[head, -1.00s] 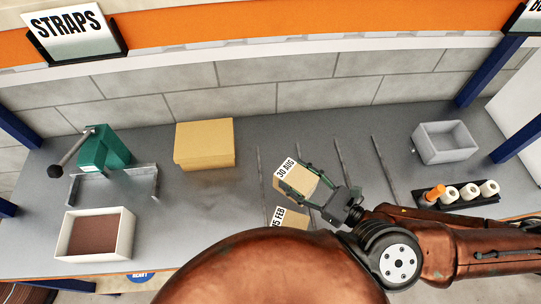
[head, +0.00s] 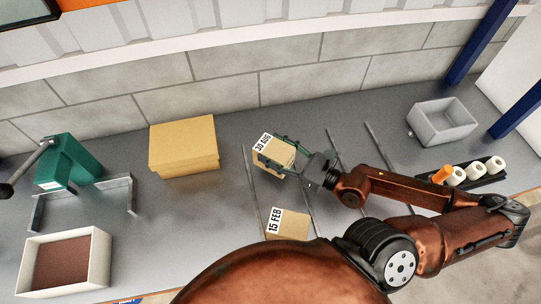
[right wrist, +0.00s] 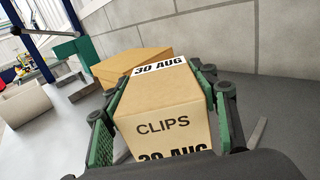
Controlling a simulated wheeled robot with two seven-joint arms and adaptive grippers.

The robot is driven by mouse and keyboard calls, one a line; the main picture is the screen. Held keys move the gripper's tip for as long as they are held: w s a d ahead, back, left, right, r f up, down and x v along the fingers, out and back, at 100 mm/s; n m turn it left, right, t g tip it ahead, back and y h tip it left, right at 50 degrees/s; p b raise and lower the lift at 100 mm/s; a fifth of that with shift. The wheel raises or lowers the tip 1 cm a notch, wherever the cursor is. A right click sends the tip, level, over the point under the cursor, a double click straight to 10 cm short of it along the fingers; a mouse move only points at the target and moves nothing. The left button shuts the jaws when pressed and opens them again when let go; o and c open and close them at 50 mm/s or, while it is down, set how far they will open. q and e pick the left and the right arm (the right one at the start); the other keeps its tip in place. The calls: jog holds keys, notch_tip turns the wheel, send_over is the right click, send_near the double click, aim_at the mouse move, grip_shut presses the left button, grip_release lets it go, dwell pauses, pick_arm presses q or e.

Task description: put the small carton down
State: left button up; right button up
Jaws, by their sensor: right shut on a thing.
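The small carton (head: 270,155) is tan with a white "30 AUG" label. My right gripper (head: 284,152) is shut on it, one finger on each side. In the right wrist view the carton (right wrist: 165,98) fills the space between the green finger pads and reads "CLIPS" on its near face. Whether its underside touches the bench cannot be told. A second carton labelled "15 FEB" (head: 288,225) stands nearer to me, partly hidden at its lower edge by my own body. My left gripper is not in view.
A larger yellow-tan box (head: 184,146) stands to the left. Thin dividing strips (head: 385,158) run across the grey bench. A grey bin (head: 442,122) and a black rack of rolls (head: 470,174) are at right; a green tool (head: 70,160) and white tray (head: 100,262) at left.

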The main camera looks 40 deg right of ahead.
jog(key=shift+w+d+f, duration=0.2)
jog(key=shift+w+f, duration=0.4)
jog(key=shift+f, duration=0.1)
notch_tip(320, 180, down, 3)
jog(key=shift+w+f+b, duration=0.1)
jog(key=shift+f+b, duration=0.1)
jog(key=shift+b, duration=0.5)
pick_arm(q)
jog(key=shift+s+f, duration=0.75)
pick_arm(e)
jog(key=shift+r, duration=0.1)
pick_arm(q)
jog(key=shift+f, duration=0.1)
pick_arm(e)
jog(key=o, duration=1.6)
jog(key=shift+f, duration=0.2)
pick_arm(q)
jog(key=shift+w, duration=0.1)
pick_arm(e)
jog(key=shift+r, duration=0.15)
